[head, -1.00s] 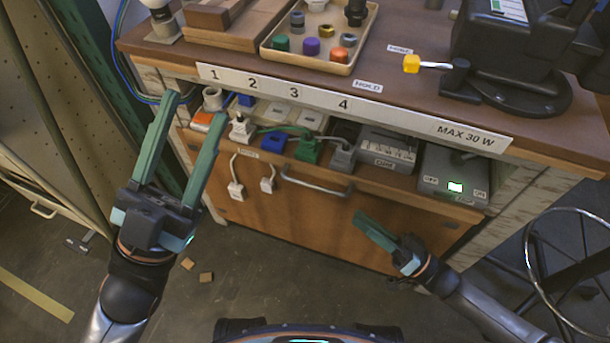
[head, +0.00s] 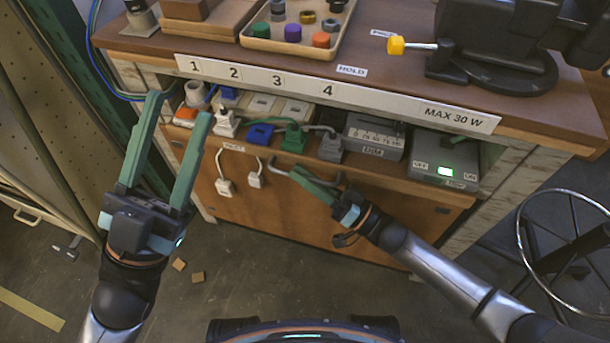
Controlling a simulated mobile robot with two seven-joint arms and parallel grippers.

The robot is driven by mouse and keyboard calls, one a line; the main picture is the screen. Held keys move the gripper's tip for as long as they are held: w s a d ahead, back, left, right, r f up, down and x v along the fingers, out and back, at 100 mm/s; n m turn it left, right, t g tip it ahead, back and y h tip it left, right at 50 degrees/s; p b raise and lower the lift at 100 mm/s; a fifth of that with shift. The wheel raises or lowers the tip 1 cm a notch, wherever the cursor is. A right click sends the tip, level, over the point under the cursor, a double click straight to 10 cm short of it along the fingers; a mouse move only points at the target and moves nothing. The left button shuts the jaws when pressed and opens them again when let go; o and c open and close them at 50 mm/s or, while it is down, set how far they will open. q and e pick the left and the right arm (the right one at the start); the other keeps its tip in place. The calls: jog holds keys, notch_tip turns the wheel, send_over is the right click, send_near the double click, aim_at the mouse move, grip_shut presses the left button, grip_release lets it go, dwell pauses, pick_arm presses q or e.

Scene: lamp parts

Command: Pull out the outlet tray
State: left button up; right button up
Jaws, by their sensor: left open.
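The outlet tray (head: 420,187) is a wooden shelf-like drawer under the tabletop, carrying plugs and boxes. A small label (head: 233,147) and a metal bar handle (head: 271,168) show on its front. My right gripper (head: 297,171) is at the handle and covers much of the bar's right part. Its fingers overlap from this angle, so I cannot tell whether they are around the bar or only beside it. My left gripper (head: 180,106) is open and empty, with its fingertips near the left end of the tray.
White, blue, green and grey plugs (head: 294,138) sit along the tray, with two white plugs (head: 225,187) hanging in front. Grey boxes (head: 445,160) stand at the right. A yellow-tipped lever (head: 397,45) is on the tabletop. A round metal stool (head: 565,250) stands at the right.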

grip_shut()
dwell(1.4)
